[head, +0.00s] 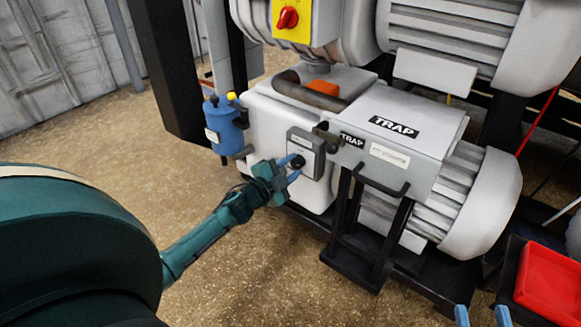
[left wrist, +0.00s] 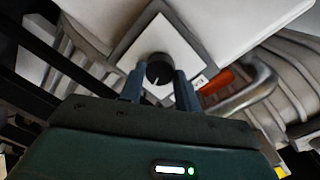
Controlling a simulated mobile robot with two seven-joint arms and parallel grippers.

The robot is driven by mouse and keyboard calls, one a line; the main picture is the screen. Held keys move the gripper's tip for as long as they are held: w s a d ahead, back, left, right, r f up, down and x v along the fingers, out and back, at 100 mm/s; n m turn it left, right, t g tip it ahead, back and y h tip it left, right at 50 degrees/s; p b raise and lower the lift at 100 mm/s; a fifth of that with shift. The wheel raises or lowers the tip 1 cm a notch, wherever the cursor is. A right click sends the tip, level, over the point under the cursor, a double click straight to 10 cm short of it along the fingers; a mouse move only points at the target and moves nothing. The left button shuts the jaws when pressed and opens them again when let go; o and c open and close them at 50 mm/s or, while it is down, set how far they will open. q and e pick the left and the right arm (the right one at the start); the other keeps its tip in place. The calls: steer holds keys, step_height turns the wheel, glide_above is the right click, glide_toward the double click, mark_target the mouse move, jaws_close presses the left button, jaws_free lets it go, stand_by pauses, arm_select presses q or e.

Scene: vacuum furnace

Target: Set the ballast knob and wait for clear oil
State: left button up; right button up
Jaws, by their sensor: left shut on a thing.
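The ballast knob (left wrist: 159,68) is a round black dial with a pale pointer line, on a white square plate (left wrist: 185,52) in the left wrist view. In the head view the knob (head: 299,161) is on the front of the light grey pump housing. My left gripper (head: 292,170) is at the knob, its blue fingers on either side, shut on it; the fingers also show in the left wrist view (left wrist: 158,78). My right gripper (head: 482,314) shows only its two blue fingertips, spread apart and empty. I cannot make out the oil or its clarity.
A grey box labelled TRAP (head: 437,105) with a black handle (head: 382,182) is right of the knob. A blue canister (head: 222,125) is to its left. A red tray (head: 548,285) lies at lower right. The floor in front is clear.

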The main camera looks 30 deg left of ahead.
arm_select(q)
steer(key=o, duration=1)
steer(key=s+p, duration=0.1)
steer(key=s, duration=0.3)
steer(key=s+a+p, duration=0.1)
steer(key=s, duration=0.3)
steer(key=s+p, duration=0.1)
steer(key=s, duration=0.4)
steer(key=shift+a+r+p, duration=0.15)
steer(key=shift+r+p, duration=0.15)
steer(key=shift+r, duration=0.05)
arm_select(e)
steer(key=shift+d+g+h, duration=0.5)
steer(key=shift+h, duration=0.1)
